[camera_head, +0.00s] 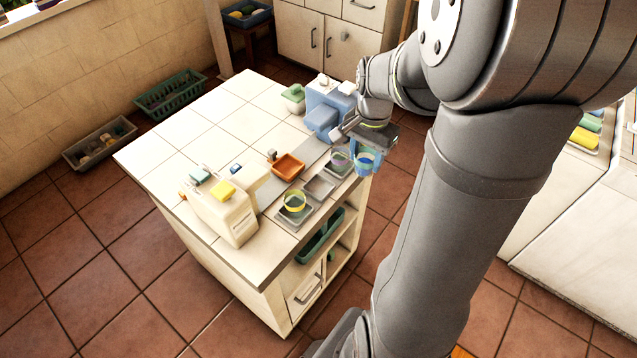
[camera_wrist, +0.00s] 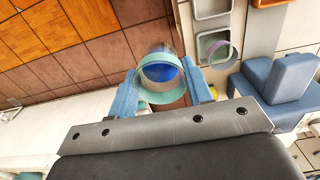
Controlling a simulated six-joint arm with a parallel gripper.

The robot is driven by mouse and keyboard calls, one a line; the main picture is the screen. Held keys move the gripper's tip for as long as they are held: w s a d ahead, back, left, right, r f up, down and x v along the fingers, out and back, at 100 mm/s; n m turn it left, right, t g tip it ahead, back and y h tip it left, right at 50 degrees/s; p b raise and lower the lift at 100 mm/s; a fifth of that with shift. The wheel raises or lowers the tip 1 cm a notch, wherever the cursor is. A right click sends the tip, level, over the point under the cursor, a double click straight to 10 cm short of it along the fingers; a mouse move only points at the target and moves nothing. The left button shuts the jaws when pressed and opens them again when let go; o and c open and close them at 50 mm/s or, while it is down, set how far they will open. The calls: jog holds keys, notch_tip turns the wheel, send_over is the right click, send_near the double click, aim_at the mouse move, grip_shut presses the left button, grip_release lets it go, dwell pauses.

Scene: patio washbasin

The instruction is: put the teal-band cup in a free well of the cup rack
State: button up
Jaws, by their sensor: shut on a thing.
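My gripper (camera_head: 367,155) is shut on a clear cup with a teal band (camera_wrist: 158,94), its blue fingers on either side of it in the wrist view. The cup also shows in the head view (camera_head: 366,163), held near the right edge of the tiled counter. The cup rack is a row of grey square wells along that edge. The middle well (camera_head: 319,188) is empty. A purple-and-green-band cup (camera_wrist: 217,48) is at the well closest to my gripper, left of the held cup in the head view (camera_head: 340,161).
An orange tray (camera_head: 288,167) lies beside the wells. A blue block-shaped object (camera_head: 322,118) stands behind them, near my wrist. A cream box (camera_head: 226,214) with a yellow item on top stands at the front left. The counter's back left is clear.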

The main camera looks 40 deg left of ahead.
jog(key=shift+s+a+f, duration=0.15)
jog(key=shift+s+f, duration=0.1)
jog(key=shift+f, duration=0.1)
jog(key=s+a+f, duration=0.1)
jog(key=a+f, duration=0.1)
jog(key=a, duration=0.1)
jog(key=s+a+f, duration=0.1)
jog(key=a+f, duration=0.1)
jog(key=a, duration=0.1)
jog(key=s+a+f, duration=0.1)
jog(key=a+f, duration=0.1)
jog(key=a, duration=0.2)
jog(key=shift+s+f, duration=0.15)
jog(key=shift+s, duration=0.05)
jog(key=shift+f, duration=2.05)
jog(key=shift+f, duration=0.15)
jog(key=o, duration=1)
notch_tip(320, 180, up, 12)
jog(key=shift+r, duration=0.2)
